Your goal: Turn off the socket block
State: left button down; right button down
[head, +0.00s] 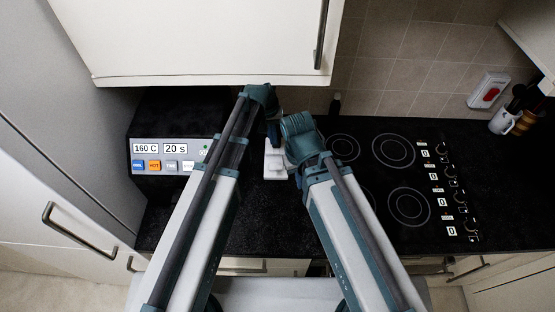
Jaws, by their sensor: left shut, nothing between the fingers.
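The socket block (489,91) is a white plate with a red switch, mounted on the tiled wall at the right, above the back of the worktop. Whether the switch is on or off is too small to tell. My left gripper (275,173), small and white, is in the middle of the picture over the black worktop, well to the left of the socket block. It appears shut and empty. My right arm reaches up to a teal joint beside it; the right gripper does not show. Neither arm touches the socket block.
A cooktop (391,150) with several rings and knobs lies at the right. A black appliance (165,145) with a display is at the left. A white cupboard (205,38) hangs above.

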aim_at(279, 168)
pick_arm(q)
jog(key=shift+f, duration=0.15)
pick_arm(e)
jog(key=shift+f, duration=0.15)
